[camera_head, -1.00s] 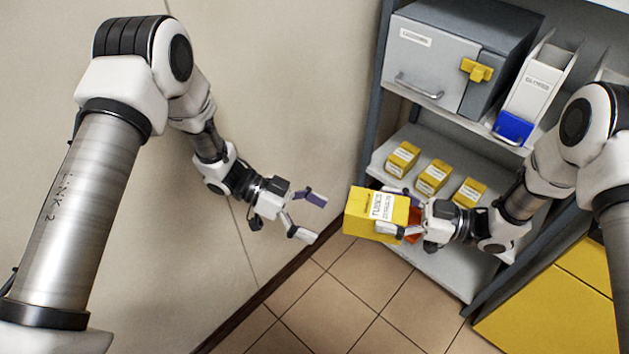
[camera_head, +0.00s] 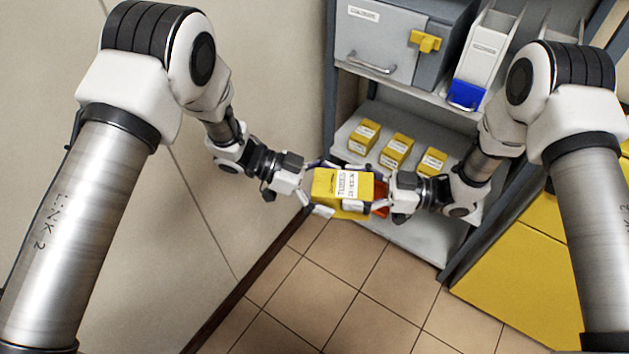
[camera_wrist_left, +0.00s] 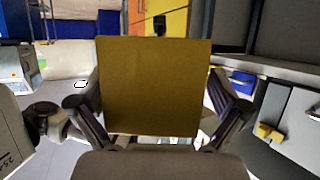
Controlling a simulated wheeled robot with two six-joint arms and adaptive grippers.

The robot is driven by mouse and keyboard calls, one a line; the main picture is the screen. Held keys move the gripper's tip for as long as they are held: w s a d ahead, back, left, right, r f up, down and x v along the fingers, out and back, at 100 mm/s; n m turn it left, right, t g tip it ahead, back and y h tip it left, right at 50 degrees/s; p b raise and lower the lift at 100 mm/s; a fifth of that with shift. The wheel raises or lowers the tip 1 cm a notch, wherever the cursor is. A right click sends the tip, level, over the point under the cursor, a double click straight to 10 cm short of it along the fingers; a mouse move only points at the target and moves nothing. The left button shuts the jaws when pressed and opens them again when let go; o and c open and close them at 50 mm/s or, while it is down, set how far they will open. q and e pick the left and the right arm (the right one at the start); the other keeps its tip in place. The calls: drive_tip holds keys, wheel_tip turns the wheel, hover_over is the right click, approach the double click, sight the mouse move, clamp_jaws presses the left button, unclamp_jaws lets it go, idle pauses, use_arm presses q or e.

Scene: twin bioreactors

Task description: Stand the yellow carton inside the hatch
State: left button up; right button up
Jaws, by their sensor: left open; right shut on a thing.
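The yellow carton (camera_head: 335,186) with a white label is held in the air in front of the shelf unit. My right gripper (camera_head: 376,192) is shut on its right end. My left gripper (camera_head: 316,190) is open at its left end, a finger on either side. In the left wrist view the carton (camera_wrist_left: 152,85) fills the space between the open fingers; whether they touch it I cannot tell. A grey cabinet (camera_head: 378,45) with a bar handle and a yellow latch (camera_head: 425,41) stands on the upper shelf, its front closed; it may be the hatch.
Several smaller yellow cartons (camera_head: 396,150) stand on the lower shelf (camera_head: 352,118). A white holder (camera_head: 484,52) with a blue front (camera_head: 465,95) is right of the cabinet. A wall (camera_head: 260,90) is at left. Yellow panels (camera_head: 510,275) are at lower right. The tiled floor (camera_head: 330,275) is clear.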

use_arm(q)
drive_tip(key=c, duration=1.2)
use_arm(e)
drive_tip(key=shift+s, duration=0.1)
drive_tip(key=o, duration=1.1)
drive_tip(key=shift+c, duration=0.2)
use_arm(q)
drive_tip(key=shift+c, duration=0.6)
use_arm(e)
drive_tip(key=shift+o, duration=1.1)
use_arm(q)
drive_tip(key=shift+c, duration=0.9)
